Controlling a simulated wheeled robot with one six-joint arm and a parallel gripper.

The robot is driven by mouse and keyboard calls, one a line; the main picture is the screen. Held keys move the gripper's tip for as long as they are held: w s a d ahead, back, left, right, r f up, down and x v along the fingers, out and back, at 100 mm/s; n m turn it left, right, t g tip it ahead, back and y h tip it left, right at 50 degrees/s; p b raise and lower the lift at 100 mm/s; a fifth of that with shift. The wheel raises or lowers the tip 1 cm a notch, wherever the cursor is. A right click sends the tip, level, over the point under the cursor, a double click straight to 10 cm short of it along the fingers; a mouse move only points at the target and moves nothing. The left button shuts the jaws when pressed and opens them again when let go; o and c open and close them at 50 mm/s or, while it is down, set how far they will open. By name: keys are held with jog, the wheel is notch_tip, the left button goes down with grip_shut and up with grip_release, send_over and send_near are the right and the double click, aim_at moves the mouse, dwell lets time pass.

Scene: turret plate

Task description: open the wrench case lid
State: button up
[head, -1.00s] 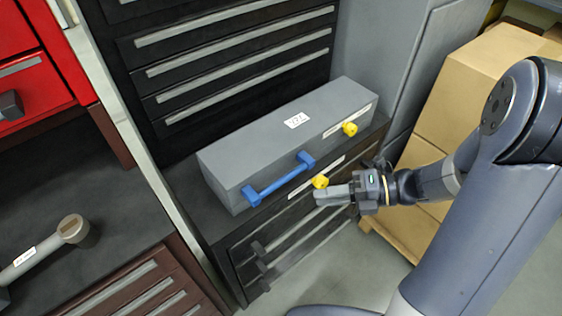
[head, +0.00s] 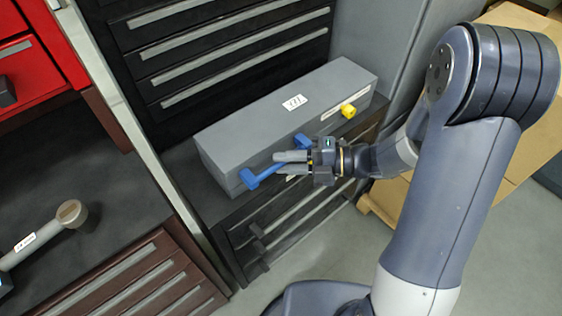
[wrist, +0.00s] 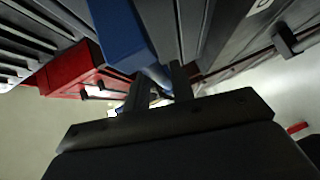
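The wrench case is a long grey box (head: 235,135) with a white label on its top, and its lid looks closed. A blue handle (head: 250,179) is on its front, and a yellow latch (head: 348,110) is at the right of the front. The other yellow latch is hidden by my gripper. My gripper (head: 277,163) is at the handle bar, its two fingers apart. In the wrist view the blue handle (wrist: 122,35) rises close to the fingers (wrist: 161,80), with the bar near the gap between them. I cannot tell whether the fingers touch it.
The case stands on a dark drawer cabinet (head: 240,228). Black drawers (head: 225,55) rise behind it. A grey wrench-like tool (head: 45,232) lies on the dark bench at left. Cardboard boxes (head: 400,192) stand at right, and the floor in front is clear.

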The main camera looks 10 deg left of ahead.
jog(key=shift+s+a+f, duration=0.1)
jog(key=shift+a, duration=0.6)
grip_shut()
